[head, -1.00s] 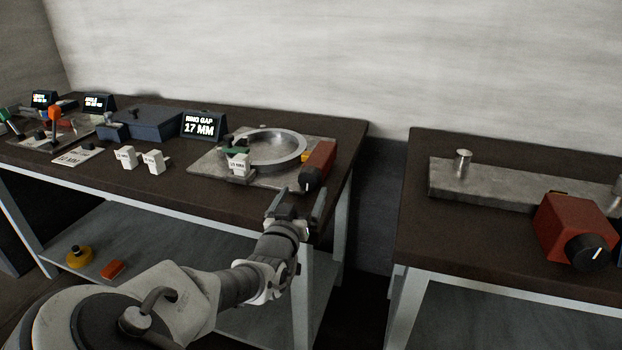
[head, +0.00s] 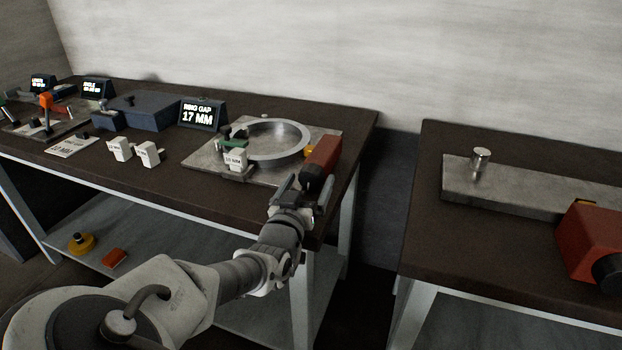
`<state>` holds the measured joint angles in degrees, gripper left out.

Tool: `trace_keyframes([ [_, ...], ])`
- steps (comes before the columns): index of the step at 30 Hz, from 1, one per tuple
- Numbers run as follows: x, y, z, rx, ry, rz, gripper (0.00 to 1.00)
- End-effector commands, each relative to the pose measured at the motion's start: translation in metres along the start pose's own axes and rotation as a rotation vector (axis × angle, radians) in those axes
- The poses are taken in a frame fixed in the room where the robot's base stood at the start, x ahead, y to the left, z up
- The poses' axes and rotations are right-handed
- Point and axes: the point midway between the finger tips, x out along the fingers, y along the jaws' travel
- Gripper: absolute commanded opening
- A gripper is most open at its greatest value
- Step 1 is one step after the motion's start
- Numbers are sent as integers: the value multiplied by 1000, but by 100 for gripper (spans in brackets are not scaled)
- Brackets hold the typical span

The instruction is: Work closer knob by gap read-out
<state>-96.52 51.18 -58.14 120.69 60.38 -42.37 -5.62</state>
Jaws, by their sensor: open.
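The ring gap read-out (head: 201,114) shows 17 MM on a dark stand at the back of the left bench. In front of it to the right, a metal ring (head: 303,142) lies on a grey plate (head: 204,160). A red box (head: 322,152) stands at the plate's right edge, with a black closer knob (head: 312,178) on its near face. My gripper (head: 306,189) is open, its fingers pointing at the knob and overlapping it in the picture. I cannot tell whether they touch it. The knob's mark is hidden.
White labelled blocks (head: 148,154) and a blue-grey box (head: 150,108) stand left of the plate. A second bench (head: 440,233) at right carries a metal bar (head: 520,194) and another red box (head: 590,240). A gap separates the benches.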

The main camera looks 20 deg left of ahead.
Motion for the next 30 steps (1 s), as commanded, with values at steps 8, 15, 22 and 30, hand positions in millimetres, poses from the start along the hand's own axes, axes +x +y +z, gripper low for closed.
trace_keyframes([
  [8, -1, 0, 0, 0, 0, 0, 97],
  [15, -1, 0, 0, 0, 0, 0, 72],
  [22, -1, 0, 0, 0, 0, 0, 30],
  [30, 0, 0, 1, 52, 3, 1, 11],
])
